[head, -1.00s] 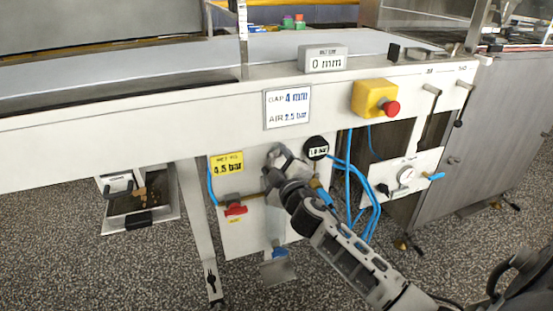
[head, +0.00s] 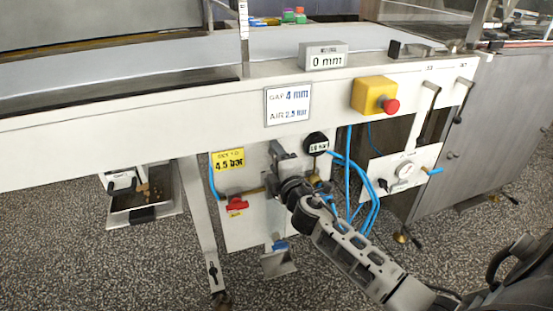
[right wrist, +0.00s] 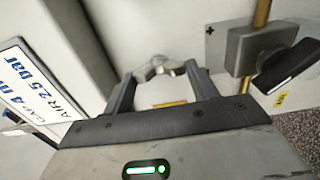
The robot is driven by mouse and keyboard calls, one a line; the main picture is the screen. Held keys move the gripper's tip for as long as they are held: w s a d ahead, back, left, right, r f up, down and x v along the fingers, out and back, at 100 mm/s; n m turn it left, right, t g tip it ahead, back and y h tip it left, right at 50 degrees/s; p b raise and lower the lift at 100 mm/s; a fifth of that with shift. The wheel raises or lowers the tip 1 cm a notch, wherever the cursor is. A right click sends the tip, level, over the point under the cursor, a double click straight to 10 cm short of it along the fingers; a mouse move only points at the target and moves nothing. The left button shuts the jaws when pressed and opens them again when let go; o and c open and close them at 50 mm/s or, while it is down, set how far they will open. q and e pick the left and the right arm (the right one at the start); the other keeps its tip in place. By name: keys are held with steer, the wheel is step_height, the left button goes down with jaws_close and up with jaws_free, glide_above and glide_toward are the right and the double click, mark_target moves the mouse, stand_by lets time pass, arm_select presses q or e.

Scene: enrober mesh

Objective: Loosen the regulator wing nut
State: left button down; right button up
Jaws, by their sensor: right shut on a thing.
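The gripper hides the nut in the head view. The gauge's figures are too small to read surely. My left gripper is not in view.
A yellow 4.5 bar label (head: 229,160) and a red valve handle (head: 237,203) are left of the gripper. Blue hoses (head: 362,190) hang to its right. A "GAP 4 mm, AIR 2.5 bar" sign (head: 288,105) and a yellow box with red button (head: 374,97) are above.

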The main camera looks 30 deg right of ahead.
stand_by(0.4)
steer(key=o, duration=1)
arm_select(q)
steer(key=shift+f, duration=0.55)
arm_select(e)
steer(key=v, duration=1.6)
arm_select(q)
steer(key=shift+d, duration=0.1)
arm_select(e)
steer(key=shift+f, duration=0.1)
